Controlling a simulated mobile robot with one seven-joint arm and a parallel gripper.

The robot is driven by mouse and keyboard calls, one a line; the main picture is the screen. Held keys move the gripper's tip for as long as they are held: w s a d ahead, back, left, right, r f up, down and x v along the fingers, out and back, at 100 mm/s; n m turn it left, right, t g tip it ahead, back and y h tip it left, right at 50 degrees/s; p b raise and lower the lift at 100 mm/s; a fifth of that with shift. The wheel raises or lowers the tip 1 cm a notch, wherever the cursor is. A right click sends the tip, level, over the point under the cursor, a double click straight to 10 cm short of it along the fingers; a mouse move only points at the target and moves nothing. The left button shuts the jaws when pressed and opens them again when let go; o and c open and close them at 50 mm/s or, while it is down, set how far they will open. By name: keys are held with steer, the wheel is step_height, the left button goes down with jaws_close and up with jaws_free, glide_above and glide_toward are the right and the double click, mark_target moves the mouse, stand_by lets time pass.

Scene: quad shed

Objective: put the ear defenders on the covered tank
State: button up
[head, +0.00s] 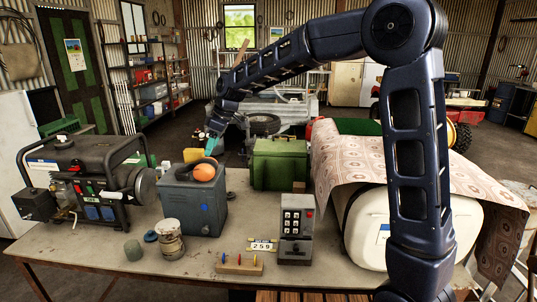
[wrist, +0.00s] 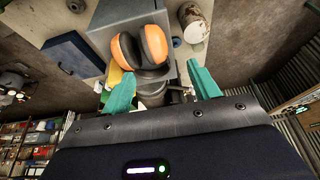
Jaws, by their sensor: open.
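The orange ear defenders (head: 204,172) rest on top of a grey-blue box (head: 191,207) on the table. In the wrist view, the ear defenders (wrist: 154,46) show two orange cups with dark padding, just beyond my fingers. My gripper (head: 212,143) is above and behind them, with teal fingers. In the wrist view my gripper (wrist: 162,86) is open, fingers wide apart with nothing held between them. The covered tank (head: 370,228) is cream-white and lies at the table's right, under a patterned cloth (head: 340,158). My arm hides part of the tank and cloth.
A generator (head: 85,180) stands at the left of the table (head: 110,262). A green box (head: 279,163) is behind, between the grey-blue box and tank. A keypad unit (head: 296,229), jar (head: 170,240) and wooden peg block (head: 239,264) stand in front.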

steer(key=shift+d, duration=0.1)
